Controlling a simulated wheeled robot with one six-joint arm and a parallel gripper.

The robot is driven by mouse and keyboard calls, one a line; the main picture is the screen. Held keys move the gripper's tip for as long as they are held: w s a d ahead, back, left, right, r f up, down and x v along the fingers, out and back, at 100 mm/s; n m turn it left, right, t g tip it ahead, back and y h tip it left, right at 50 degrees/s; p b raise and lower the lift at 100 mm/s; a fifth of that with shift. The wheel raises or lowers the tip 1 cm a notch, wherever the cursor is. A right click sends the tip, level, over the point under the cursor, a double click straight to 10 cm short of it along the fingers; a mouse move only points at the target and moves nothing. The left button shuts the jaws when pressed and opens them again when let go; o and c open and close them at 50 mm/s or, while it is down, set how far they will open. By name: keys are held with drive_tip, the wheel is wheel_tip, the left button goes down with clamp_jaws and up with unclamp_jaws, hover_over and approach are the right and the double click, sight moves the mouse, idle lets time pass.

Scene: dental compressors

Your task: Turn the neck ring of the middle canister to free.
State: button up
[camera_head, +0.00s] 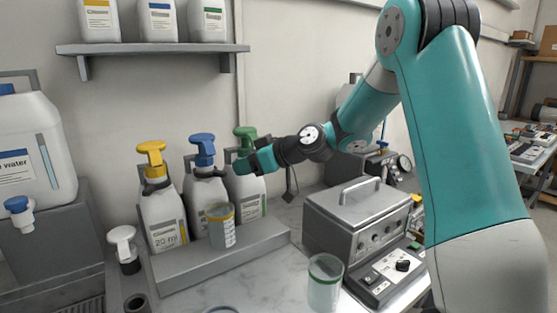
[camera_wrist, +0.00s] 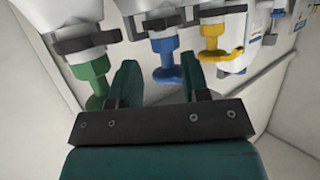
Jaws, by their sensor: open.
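The middle canister (camera_head: 206,192) is white with a blue pump head (camera_head: 202,146) and a dark neck ring (camera_head: 206,171) with a side tab. It stands between the yellow-pump canister (camera_head: 163,215) and the green-pump canister (camera_head: 246,187). In the wrist view the blue pump (camera_wrist: 165,58) and the dark ring (camera_wrist: 160,22) appear beyond my fingertips. My gripper (camera_wrist: 160,78) is open and empty. The blue nozzle shows between its two fingers, with the ring farther off. In the head view my gripper (camera_head: 243,165) is in front of the green-pump canister, partly covering it.
A clear beaker with a yellow rim (camera_head: 221,226) stands before the middle canister. The canisters are on a grey stand (camera_head: 215,262). A grey metal box (camera_head: 357,219) and a green-rimmed beaker (camera_head: 325,284) are to the right. A shelf (camera_head: 150,49) hangs above.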

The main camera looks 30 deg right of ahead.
drive_tip(key=b+v, duration=0.1)
drive_tip(key=v, duration=0.9)
drive_tip(key=shift+b, duration=0.3)
drive_tip(key=shift+s+d, duration=0.1)
drive_tip(key=shift+s, duration=0.05)
drive_tip(key=s+a+f+g, duration=0.2)
drive_tip(key=s+a+g, duration=0.25)
drive_tip(key=a, duration=0.65)
drive_tip(key=s+a+f+g+h, duration=0.1)
drive_tip(key=s+a+g, duration=0.1)
drive_tip(key=s, duration=0.5)
drive_tip(key=s+a+f+g+h+p, duration=0.1)
drive_tip(key=s+a+f+g, duration=0.1)
drive_tip(key=s+a, duration=0.2)
drive_tip(key=s+a+f+g+h, duration=0.1)
drive_tip(key=s+a+g, duration=0.1)
drive_tip(key=s, duration=0.9)
drive_tip(key=shift+a+f+h, duration=0.3)
drive_tip(key=shift+a, duration=0.55)
